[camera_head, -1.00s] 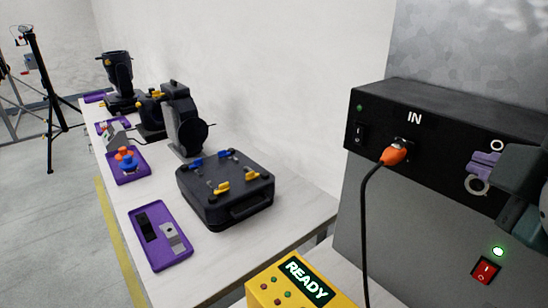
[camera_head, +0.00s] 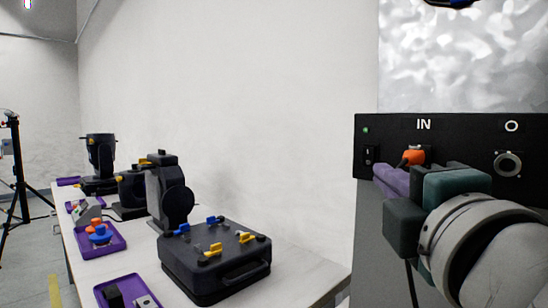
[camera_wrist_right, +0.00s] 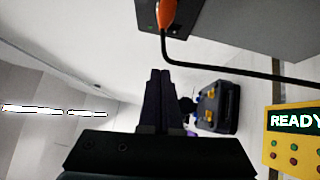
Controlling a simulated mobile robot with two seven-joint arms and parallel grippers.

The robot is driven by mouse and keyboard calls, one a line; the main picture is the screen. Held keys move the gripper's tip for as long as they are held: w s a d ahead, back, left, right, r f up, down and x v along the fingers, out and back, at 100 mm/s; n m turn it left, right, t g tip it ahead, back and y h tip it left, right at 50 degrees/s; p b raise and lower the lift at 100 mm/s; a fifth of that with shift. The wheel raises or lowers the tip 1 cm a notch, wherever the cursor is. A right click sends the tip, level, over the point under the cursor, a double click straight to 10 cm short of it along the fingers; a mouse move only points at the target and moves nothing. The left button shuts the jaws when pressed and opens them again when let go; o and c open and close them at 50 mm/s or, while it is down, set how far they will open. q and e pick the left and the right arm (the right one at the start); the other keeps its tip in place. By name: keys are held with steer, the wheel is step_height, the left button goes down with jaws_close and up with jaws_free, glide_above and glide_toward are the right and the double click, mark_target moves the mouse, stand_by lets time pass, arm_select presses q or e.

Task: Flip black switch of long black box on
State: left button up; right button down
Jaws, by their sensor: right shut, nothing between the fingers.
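The long black box (camera_head: 455,130) with the label IN is at the right of the head view. Its black switch (camera_head: 369,153) is at the left end of the front, under a small green light. I cannot tell which way the switch is tipped. An orange plug (camera_head: 413,157) sits in the box's socket. My right gripper (camera_head: 382,175) is shut and empty, its purple fingertips just below and right of the switch. I cannot tell whether they touch the box. In the wrist view the shut fingers (camera_wrist_right: 160,75) point toward the box (camera_wrist_right: 190,12). My left gripper is out of view.
The plug's black cable (camera_wrist_right: 230,70) hangs near the right gripper. A yellow READY box (camera_wrist_right: 293,140) is at the right of the wrist view. A black case (camera_head: 215,260) and purple trays (camera_head: 105,240) lie on the white table at left.

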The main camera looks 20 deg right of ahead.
steer(key=p, duration=0.1)
glide_toward(367, 147)
steer(key=w+a, duration=0.2)
steer(key=w, duration=0.2)
steer(key=shift+w+d+r, duration=0.15)
steer(key=shift+w+d, duration=0.2)
steer(key=shift+d, duration=0.25)
steer(key=shift+w+d+r, duration=0.1)
steer(key=shift+w+d, duration=0.2)
steer(key=shift+d, duration=0.25)
steer(key=shift+w+d, duration=0.3)
steer(key=shift+d, duration=0.45)
steer(key=shift+p, duration=0.35)
steer(key=p, duration=0.1)
steer(key=r+p, duration=0.1)
steer(key=shift+w+d+r+m+g+p, duration=0.1)
steer(key=shift+d+m+g+p, duration=0.2)
steer(key=shift+m, duration=0.1)
steer(key=shift+f+b, duration=0.45)
steer(key=shift+b, duration=0.05)
steer(key=shift+a+r, duration=0.1)
